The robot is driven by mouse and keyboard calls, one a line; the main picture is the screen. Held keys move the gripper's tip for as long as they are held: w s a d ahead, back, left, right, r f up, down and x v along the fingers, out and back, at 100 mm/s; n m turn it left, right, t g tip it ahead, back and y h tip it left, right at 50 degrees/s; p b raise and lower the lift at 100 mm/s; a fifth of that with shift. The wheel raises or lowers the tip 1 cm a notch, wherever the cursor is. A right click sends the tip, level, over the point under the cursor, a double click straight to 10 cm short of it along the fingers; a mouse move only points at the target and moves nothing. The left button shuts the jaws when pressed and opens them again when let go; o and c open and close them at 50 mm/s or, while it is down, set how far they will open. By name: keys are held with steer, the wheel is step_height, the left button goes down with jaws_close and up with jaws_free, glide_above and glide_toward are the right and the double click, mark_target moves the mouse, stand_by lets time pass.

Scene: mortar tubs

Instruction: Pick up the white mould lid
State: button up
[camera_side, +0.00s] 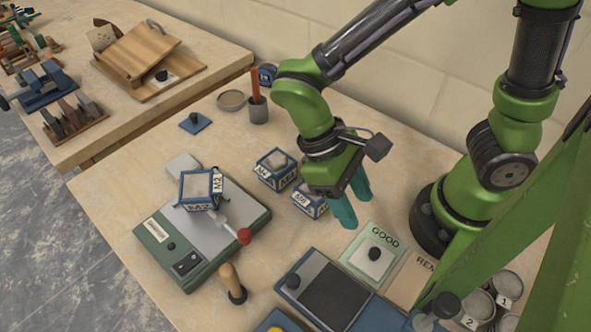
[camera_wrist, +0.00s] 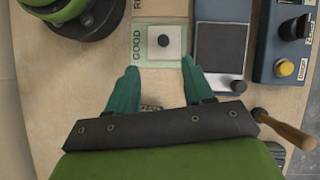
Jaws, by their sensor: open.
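The white mould lid (camera_side: 367,266) is a flat pale square with a black knob. It lies on the green mat marked GOOD (camera_side: 388,236), and both also show at the top of the wrist view, the lid (camera_wrist: 155,53) and the mat (camera_wrist: 138,58). My gripper (camera_side: 354,204) has teal fingers, spread apart and empty. In the side view it hangs above the table, behind the lid. In the wrist view the lid lies just beyond the fingertips (camera_wrist: 159,69), roughly centred between them. Nothing hides the lid.
Labelled blue moulds (camera_side: 275,169) stand left of my gripper, one partly behind it. A dark-plated blue device (camera_side: 335,293) sits close beside the GOOD mat. A green-based machine (camera_side: 250,222) holds another mould. A wooden-handled tool (camera_side: 232,284) stands in front. Metal tins (camera_side: 478,304) are at lower right.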

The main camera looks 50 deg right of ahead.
glide_above(374, 251)
steer(key=w, duration=0.3)
step_height(374, 251, down, 5)
steer(key=shift+f, duration=0.1)
steer(key=x, duration=0.5)
steer(key=shift+s+a+f, duration=0.1)
steer(key=shift+a, duration=0.15)
jaws_close()
